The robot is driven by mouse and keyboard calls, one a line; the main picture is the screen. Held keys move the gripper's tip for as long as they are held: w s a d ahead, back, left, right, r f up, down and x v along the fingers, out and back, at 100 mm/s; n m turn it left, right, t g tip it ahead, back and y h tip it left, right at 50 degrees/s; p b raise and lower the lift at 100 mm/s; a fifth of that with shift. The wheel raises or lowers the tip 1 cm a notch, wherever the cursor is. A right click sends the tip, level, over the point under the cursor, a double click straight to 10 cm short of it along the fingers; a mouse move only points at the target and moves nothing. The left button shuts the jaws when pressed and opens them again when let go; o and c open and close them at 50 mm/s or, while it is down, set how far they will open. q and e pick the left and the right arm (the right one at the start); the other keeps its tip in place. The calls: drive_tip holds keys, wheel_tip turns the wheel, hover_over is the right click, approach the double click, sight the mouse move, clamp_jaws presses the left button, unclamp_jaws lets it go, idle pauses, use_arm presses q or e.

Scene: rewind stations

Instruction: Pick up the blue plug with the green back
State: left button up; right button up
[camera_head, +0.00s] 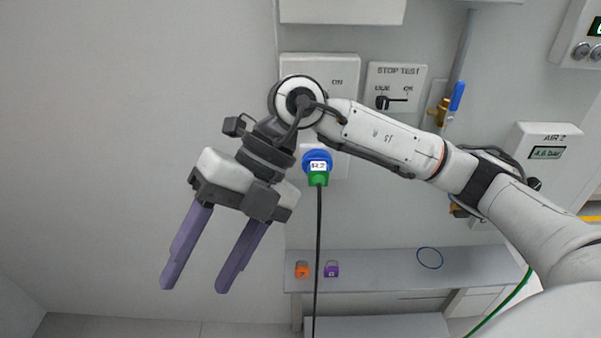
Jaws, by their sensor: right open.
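The blue plug with the green back (317,179) sits at the lower part of a white wall panel, with a white label on it and a black cable hanging straight down from it. My arm partly covers the panel just above the plug. My right gripper (194,289) is open and empty, to the left of the plug and pointing down, with its two purple fingers apart. It does not touch the plug. My left gripper is not in view.
A grey shelf (390,267) below holds an orange item (302,270), a purple item (331,270) and a blue ring (430,258). A STOP TEST panel (396,88), a blue-handled valve (457,97) and an AIR 2 gauge (546,151) are at right. The left wall is bare.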

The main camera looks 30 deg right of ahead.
drive_tip(key=w+d+r+m+t+h, duration=0.2)
drive_tip(key=w+d+t+h, duration=0.3)
drive_tip(key=d, duration=0.8)
drive_tip(key=m+h, duration=0.4)
drive_tip(key=h, duration=0.1)
approach(319, 167)
drive_tip(key=f, duration=0.2)
drive_tip(key=shift+w+d+f+t+h+b, duration=0.25)
drive_tip(key=shift+d+f+t+h+b, duration=0.05)
drive_tip(key=shift+f+h, duration=0.1)
drive_tip(key=shift+a+p+x, duration=0.15)
drive_tip(key=shift+p+x, duration=0.15)
drive_tip(key=shift+x, duration=1.2)
drive_tip(key=shift+a+p+x, duration=0.2)
drive_tip(key=shift+p+x, duration=0.1)
drive_tip(key=shift+x, duration=1.25)
drive_tip(key=shift+f, duration=0.1)
drive_tip(key=c, duration=1.2)
